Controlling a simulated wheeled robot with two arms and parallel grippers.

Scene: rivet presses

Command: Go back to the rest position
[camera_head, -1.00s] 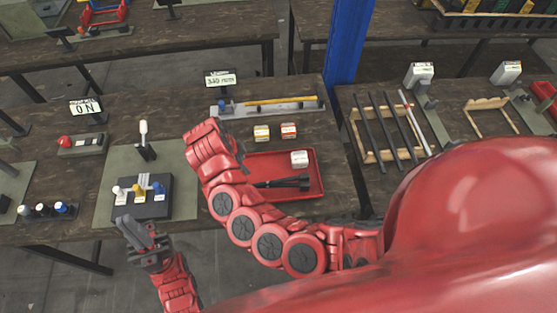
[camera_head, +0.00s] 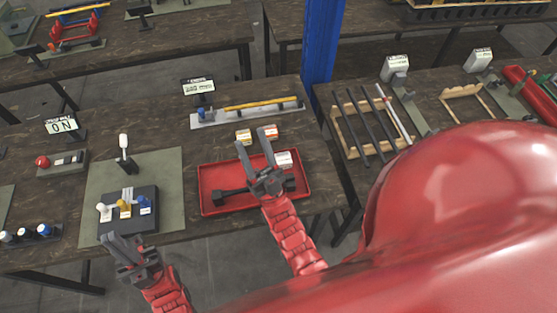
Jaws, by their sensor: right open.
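My left gripper (camera_head: 122,240) is at the lower left, in front of the table's near edge, close to the black press block (camera_head: 145,222). A black tool (camera_head: 232,196) lies in the tray, partly hidden by the right gripper. A white box (camera_head: 284,158) is at the tray's far right.
A white-handled lever (camera_head: 124,146) rises from the green mat (camera_head: 170,165). A blue post (camera_head: 322,50) stands behind the table. A wooden rack (camera_head: 346,133) is at the right.

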